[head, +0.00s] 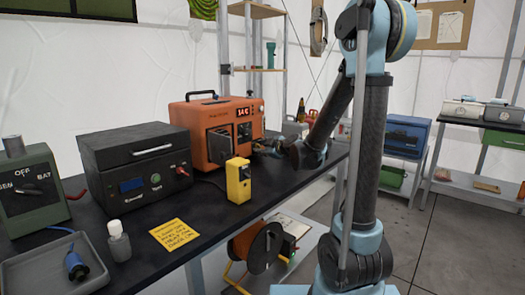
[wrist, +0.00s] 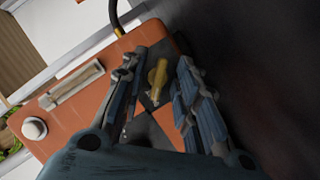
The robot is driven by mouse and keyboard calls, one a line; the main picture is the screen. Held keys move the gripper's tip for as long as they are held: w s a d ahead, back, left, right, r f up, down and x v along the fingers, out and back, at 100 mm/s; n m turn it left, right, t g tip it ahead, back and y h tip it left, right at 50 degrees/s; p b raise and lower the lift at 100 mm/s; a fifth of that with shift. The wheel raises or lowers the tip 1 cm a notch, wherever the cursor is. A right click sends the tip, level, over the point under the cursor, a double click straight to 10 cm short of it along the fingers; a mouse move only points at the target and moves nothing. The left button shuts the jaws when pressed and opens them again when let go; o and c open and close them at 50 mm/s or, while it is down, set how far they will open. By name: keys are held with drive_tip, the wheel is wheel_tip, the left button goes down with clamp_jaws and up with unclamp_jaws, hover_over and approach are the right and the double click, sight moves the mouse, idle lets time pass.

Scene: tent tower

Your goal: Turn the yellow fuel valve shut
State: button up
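The yellow valve (wrist: 157,78) shows in the wrist view as a small yellow lever on a dark and orange checked patch of an orange panel (wrist: 75,115). My gripper (wrist: 160,60) is open, with one finger on each side of the valve. I see gaps between the fingers and the lever; whether either finger touches it I cannot tell. In the head view my gripper (head: 268,147) is low over the bench, beside the right end of the orange heater box (head: 200,115). The valve cannot be made out in the head view.
On the dark bench (head: 215,222) stand a black case (head: 135,165), a yellow handheld box (head: 238,182), a white bottle (head: 119,240) and a grey tray (head: 55,270). A yellow note (head: 174,235) lies in front. A hose (wrist: 114,18) meets the panel's edge.

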drive_tip(key=shift+s, duration=0.1)
drive_tip(key=v, duration=1.1)
drive_tip(key=shift+s+d, duration=0.1)
drive_tip(key=shift+d, duration=0.15)
drive_tip(key=shift+s, duration=0.1)
